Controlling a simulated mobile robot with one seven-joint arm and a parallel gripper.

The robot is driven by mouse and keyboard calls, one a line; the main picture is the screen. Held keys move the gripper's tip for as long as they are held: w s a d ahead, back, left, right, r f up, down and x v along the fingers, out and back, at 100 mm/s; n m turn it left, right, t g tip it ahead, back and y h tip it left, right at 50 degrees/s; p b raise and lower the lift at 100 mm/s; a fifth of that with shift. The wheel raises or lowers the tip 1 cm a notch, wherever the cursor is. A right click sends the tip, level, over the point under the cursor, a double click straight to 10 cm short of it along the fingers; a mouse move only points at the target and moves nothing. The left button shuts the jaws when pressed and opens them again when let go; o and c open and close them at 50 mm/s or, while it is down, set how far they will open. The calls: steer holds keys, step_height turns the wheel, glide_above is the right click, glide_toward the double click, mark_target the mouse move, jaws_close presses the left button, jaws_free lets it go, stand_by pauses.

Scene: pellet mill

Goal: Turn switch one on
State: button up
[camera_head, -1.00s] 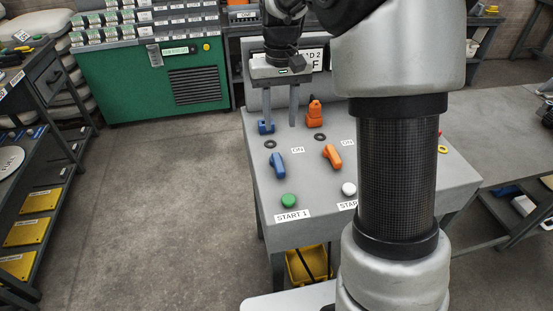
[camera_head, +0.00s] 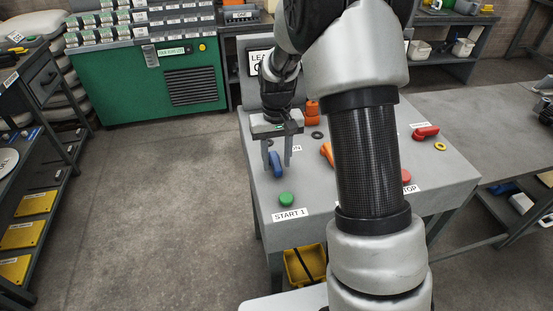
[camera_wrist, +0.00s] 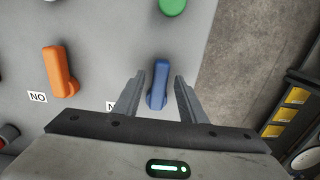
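The blue switch handle (camera_head: 276,164) is on the grey sloped console (camera_head: 310,200), above the green START 1 button (camera_head: 287,199). My gripper (camera_head: 278,165) is over it, fingers pointing down. In the wrist view the blue handle (camera_wrist: 158,82) lies between the two open fingers of my gripper (camera_wrist: 157,95), with a visible gap on each side. The handle lies along the fingers there. The orange switch handle (camera_wrist: 60,72) is beside it to the left. An ON label by the blue switch is partly hidden by my gripper.
The orange switch (camera_head: 326,152) is partly hidden behind my arm. A red handle (camera_head: 425,132), a red stop button (camera_head: 406,177) and a yellow ring (camera_head: 440,146) are on the console's right side. A green cabinet (camera_head: 150,85) stands behind left. Floor to the left is clear.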

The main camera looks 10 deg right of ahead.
steer(key=shift+c, duration=0.5)
jaws_close()
